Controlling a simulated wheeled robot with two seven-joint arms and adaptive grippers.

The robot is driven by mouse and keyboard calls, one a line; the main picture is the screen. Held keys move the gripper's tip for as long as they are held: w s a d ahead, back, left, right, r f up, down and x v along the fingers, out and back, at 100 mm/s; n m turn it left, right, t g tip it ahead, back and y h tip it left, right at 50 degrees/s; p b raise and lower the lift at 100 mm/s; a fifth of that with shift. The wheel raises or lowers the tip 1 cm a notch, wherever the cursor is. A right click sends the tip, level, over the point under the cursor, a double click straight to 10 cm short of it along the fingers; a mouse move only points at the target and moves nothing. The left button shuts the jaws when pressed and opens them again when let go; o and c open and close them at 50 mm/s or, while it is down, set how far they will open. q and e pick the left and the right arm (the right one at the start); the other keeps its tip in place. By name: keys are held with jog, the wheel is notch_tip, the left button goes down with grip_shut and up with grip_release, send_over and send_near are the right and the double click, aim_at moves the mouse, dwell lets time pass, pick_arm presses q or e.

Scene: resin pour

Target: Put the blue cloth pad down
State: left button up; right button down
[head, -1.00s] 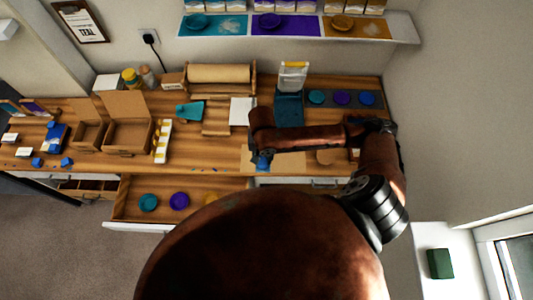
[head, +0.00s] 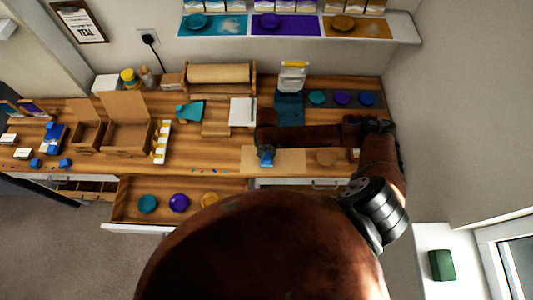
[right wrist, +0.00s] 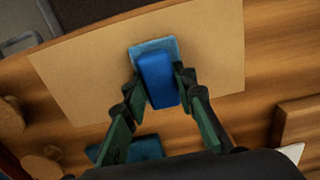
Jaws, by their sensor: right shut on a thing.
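The blue cloth pad (right wrist: 158,80) is between the two fingers of my right gripper (right wrist: 160,88) in the right wrist view. It shows as a darker blue block with a paler blue square edge behind it. In the head view, the pad (head: 266,157) is a small blue patch below the end of my right arm, over the left part of a tan sheet (head: 290,161). The tan sheet (right wrist: 85,75) lies behind the pad in the wrist view. I cannot tell whether the pad touches the sheet. My left gripper is not in view.
A teal tray (head: 289,108) and a dark strip with coloured discs stand behind my right arm. An open drawer (head: 128,205) holds coloured dishes. Cardboard boxes (head: 125,137) stand left. Bare sheet lies around the pad.

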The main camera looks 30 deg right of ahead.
aim_at(266, 154)
jog(key=c, duration=1.6)
grip_release()
jog(key=shift+f, duration=0.1)
notch_tip(266, 154, up, 12)
jog(key=shift+r+p, duration=0.15)
jog(key=shift+p, duration=0.3)
jog(key=shift+a, duration=0.1)
